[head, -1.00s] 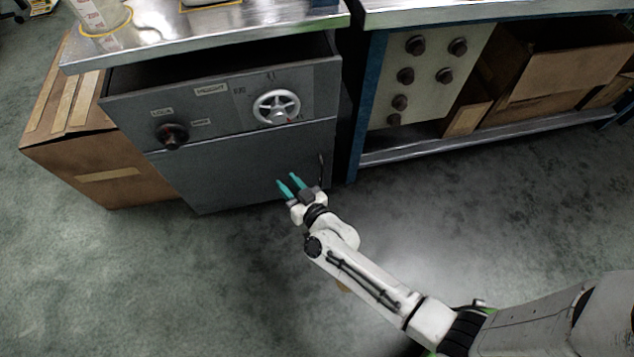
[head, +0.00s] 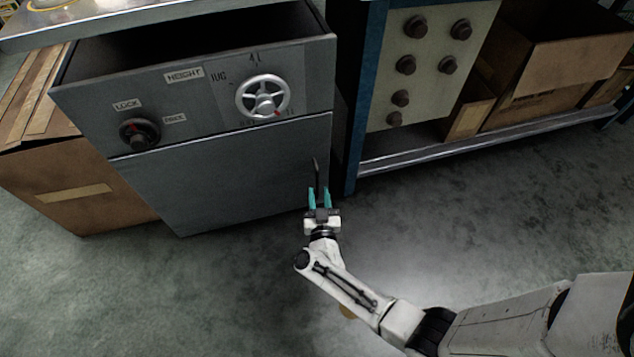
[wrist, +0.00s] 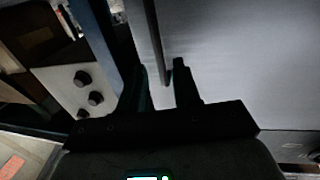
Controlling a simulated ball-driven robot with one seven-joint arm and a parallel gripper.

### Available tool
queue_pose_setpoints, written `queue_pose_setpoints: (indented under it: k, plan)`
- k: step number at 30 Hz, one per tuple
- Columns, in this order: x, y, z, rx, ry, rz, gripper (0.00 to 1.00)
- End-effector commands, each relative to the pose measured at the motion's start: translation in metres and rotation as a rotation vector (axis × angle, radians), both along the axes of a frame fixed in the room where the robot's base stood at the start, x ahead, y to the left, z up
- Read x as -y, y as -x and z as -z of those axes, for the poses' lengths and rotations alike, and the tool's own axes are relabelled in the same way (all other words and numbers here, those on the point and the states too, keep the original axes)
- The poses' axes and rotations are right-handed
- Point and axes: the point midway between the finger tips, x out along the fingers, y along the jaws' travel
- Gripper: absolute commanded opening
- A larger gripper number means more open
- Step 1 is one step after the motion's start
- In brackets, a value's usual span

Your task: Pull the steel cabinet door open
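The steel cabinet door (head: 220,175) is the grey lower panel of the cabinet and looks shut. Its dark upright bar handle (head: 316,172) is at the door's right edge. In the wrist view the handle (wrist: 155,40) runs down between my fingertips, its lower end in line with the gap. My gripper (head: 319,191) is open, its teal fingers pointing at the handle's lower part. The fingers also show dark in the wrist view (wrist: 161,72), one on each side of the handle, with gaps visible. I cannot tell how deep the handle sits between them.
Above the door is a panel with a white handwheel (head: 263,97) and a dark lock knob (head: 139,133). A blue-framed bench (head: 352,120) stands close on the right, with a knob panel (head: 425,60). A cardboard box (head: 75,190) is at left. The floor in front is clear.

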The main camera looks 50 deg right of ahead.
Motion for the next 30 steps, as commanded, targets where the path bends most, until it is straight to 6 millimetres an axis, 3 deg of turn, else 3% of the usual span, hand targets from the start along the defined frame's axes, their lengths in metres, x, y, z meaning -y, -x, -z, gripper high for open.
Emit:
queue_pose_setpoints:
  k: [9, 22, 30]
  plan:
    - [0.035, -0.034, 0.002, 0.002, -0.001, 0.002, 0.32]
    - [0.042, -0.041, 0.0, 0.001, -0.001, -0.001, 0.32]
    - [0.041, -0.041, 0.0, 0.001, -0.001, -0.001, 0.08]
